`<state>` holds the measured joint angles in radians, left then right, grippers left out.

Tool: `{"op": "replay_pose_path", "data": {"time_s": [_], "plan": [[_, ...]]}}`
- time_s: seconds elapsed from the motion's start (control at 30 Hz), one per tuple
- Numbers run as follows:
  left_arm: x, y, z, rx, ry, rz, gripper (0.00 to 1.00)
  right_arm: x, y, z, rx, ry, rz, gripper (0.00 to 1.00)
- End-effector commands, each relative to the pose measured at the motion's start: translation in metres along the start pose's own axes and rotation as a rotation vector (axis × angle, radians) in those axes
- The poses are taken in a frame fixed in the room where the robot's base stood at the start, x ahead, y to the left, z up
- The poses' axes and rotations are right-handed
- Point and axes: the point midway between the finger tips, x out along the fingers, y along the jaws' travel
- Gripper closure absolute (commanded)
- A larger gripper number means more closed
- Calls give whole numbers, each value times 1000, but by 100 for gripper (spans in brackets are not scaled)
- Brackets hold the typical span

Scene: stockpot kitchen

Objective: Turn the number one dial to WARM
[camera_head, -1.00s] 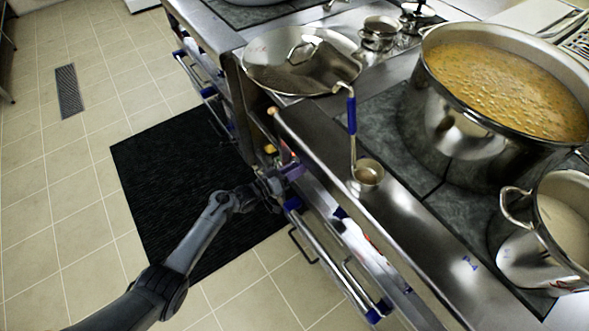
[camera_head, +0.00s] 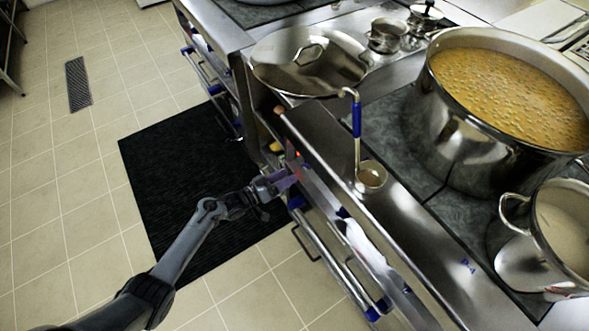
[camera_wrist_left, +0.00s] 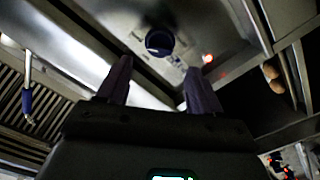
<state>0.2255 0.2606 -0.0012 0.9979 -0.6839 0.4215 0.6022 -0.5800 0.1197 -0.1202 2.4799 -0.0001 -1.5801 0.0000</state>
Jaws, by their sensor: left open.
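A round dark dial with a blue rim (camera_wrist_left: 160,42) sits on the metal stove panel in the left wrist view. It lies ahead of my fingers, roughly between them. Its number and the WARM mark are not readable. My left gripper (camera_wrist_left: 158,74) is open, with its two purple-grey fingers apart and nothing between them. In the head view my left gripper (camera_head: 288,181) is at the front face of the stove, below the counter edge, and the dial there is hidden. A small red light (camera_wrist_left: 207,58) glows on the panel right of the dial. My right gripper is not in view.
A large pot of soup (camera_head: 465,135) and a smaller pot (camera_head: 518,262) stand on the stove top. A ladle (camera_head: 357,125) and a wide pan (camera_head: 280,72) are near the counter edge. Blue-ended handle bars (camera_head: 330,262) run along the front. A black mat (camera_head: 170,185) lies on the floor.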

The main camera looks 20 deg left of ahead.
Motion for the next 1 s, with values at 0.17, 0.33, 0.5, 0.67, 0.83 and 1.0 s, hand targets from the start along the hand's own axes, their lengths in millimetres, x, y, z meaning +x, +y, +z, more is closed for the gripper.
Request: {"op": "replay_pose_path", "data": {"time_s": [0.17, 0.33, 0.5, 0.67, 0.83, 1.0], "plan": [[-28, 1, -1, 0, -2, -1, 34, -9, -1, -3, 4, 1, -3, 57], [-43, 1, -1, 0, 0, 0, 34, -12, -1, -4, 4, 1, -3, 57], [-48, 0, 0, 0, 0, 0, 34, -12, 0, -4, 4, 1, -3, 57], [-48, 0, 0, 0, 0, 1, 34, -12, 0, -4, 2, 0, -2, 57], [-47, 0, 0, 0, 0, 1, 34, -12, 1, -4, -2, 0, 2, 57], [-54, -1, 10, -10, -12, -8, 34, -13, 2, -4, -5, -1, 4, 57]]}}
